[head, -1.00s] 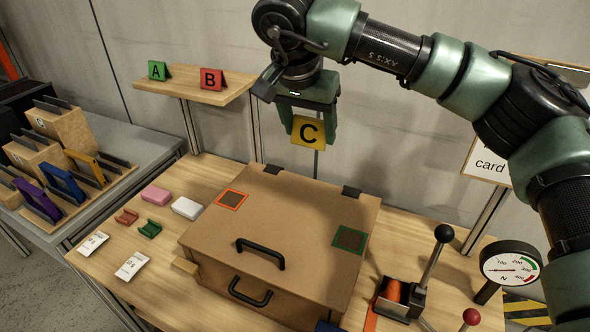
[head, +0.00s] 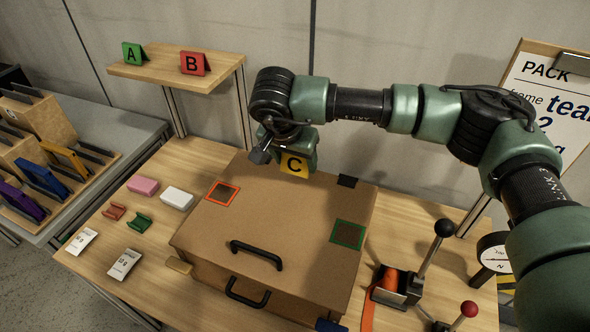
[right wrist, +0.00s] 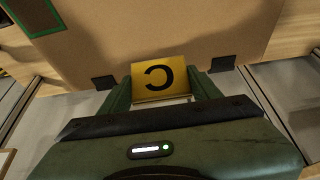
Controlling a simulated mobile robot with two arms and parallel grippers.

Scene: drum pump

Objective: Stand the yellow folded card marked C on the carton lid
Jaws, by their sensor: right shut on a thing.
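The yellow folded card marked C (head: 294,164) is held in my right gripper (head: 296,152), over the back edge of the carton lid (head: 270,218). In the right wrist view the card (right wrist: 160,78) sits between the two fingers of my right gripper (right wrist: 160,88), its letter upside down in that picture. The lid is shut, with an orange-framed square at its left and a green-framed square at its right. I cannot tell whether the card touches the lid. My left gripper is not in view.
The green card A (head: 133,53) and red card B (head: 194,63) stand on a raised shelf (head: 150,72) at the back left. A black handle (head: 257,256) rises from the lid's front. A lever clamp (head: 400,285) stands right of the carton. The lid's middle is clear.

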